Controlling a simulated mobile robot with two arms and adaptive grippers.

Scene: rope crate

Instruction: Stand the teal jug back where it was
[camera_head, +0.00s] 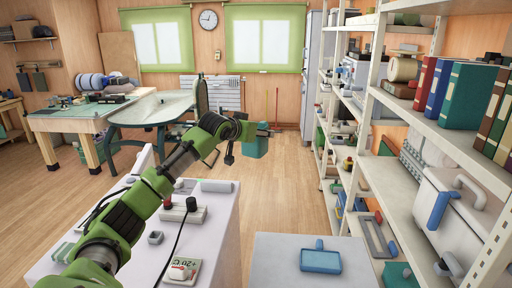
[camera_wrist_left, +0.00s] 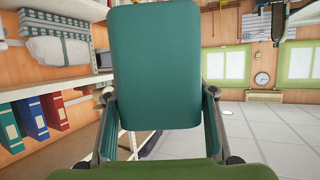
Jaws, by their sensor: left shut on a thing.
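The teal jug (camera_head: 255,147) hangs in the air in the head view, clear of the shelf and above the wooden floor. My left gripper (camera_head: 264,131) is shut on it, the arm reaching in from the left. In the left wrist view the jug (camera_wrist_left: 155,62) fills the middle, with the fingers of my left gripper (camera_wrist_left: 157,115) on either side of it. The wrist view hides the jug's far side, and I cannot tell whether it is upright. My right gripper is in neither view.
A white shelf rack (camera_head: 455,145) on the right holds books, a large white pot (camera_head: 455,215) and other goods. A grey surface bears a blue tray (camera_head: 320,261) at the front. A workbench (camera_head: 80,118) stands at the back left. The floor (camera_head: 265,205) in the middle is clear.

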